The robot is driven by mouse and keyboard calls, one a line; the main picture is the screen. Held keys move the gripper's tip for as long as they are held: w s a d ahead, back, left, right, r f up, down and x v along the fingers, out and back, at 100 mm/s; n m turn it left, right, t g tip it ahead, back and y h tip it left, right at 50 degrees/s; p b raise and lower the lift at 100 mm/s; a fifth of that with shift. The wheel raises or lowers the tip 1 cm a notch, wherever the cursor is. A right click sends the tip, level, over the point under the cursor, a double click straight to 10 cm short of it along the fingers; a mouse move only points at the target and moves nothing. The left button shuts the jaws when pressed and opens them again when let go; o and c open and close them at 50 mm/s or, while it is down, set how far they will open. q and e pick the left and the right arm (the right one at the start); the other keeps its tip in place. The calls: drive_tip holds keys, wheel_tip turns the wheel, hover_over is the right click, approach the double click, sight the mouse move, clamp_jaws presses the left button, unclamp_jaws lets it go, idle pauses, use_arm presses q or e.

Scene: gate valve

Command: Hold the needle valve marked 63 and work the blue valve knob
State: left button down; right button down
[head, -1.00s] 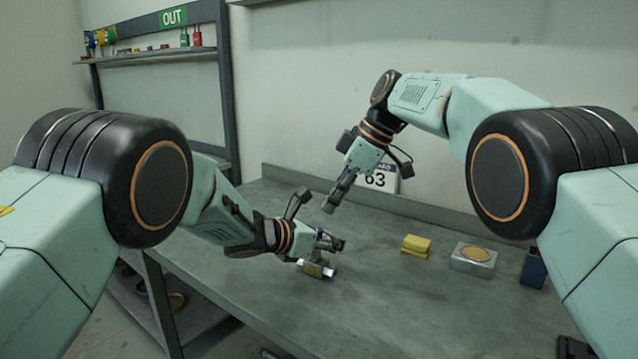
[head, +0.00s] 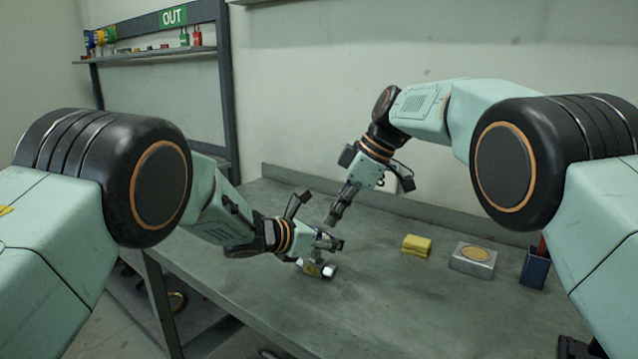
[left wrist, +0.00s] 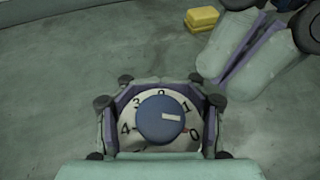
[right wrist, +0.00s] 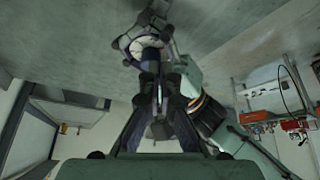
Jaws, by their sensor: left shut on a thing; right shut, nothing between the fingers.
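The needle valve (head: 316,269) is a small metal body held just above or on the bench; I cannot tell which. My left gripper (head: 325,254) is shut on it. In the left wrist view the round blue knob (left wrist: 160,119) sits on a white numbered dial (left wrist: 131,112), between the left fingers (left wrist: 160,112). Its white mark points right, between 1 and 0. My right gripper (head: 333,219) is shut and empty, pointing down above and behind the valve. In the left wrist view it is at the upper right, apart from the knob. No 63 is readable on the valve.
A yellow block (head: 416,245), a metal block with a round yellow top (head: 473,258) and a dark blue holder (head: 534,268) stand on the bench (head: 400,310) to the right. A shelf marked OUT (head: 150,56) is at the back left. The bench front is clear.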

sight(320, 234)
use_arm(q)
drive_tip(key=shift+r, duration=0.1)
use_arm(e)
drive_tip(key=shift+f, duration=1.45)
use_arm(q)
drive_tip(key=shift+s+d, duration=0.1)
drive_tip(key=shift+d, duration=0.1)
use_arm(e)
drive_tip(key=shift+w+a, duration=0.35)
drive_tip(key=shift+a, duration=0.4)
drive_tip(key=shift+d, duration=0.1)
drive_tip(key=shift+s+d+r, duration=0.1)
drive_tip(key=shift+s+d, duration=0.05)
drive_tip(key=shift+d, duration=0.15)
use_arm(q)
drive_tip(key=shift+a, duration=0.15)
use_arm(e)
wheel_tip(320, 234, up, 6)
drive_tip(key=shift+s+d+f, duration=0.1)
drive_tip(key=shift+d, duration=0.05)
use_arm(q)
drive_tip(key=shift+c, duration=2)
unclamp_jaws()
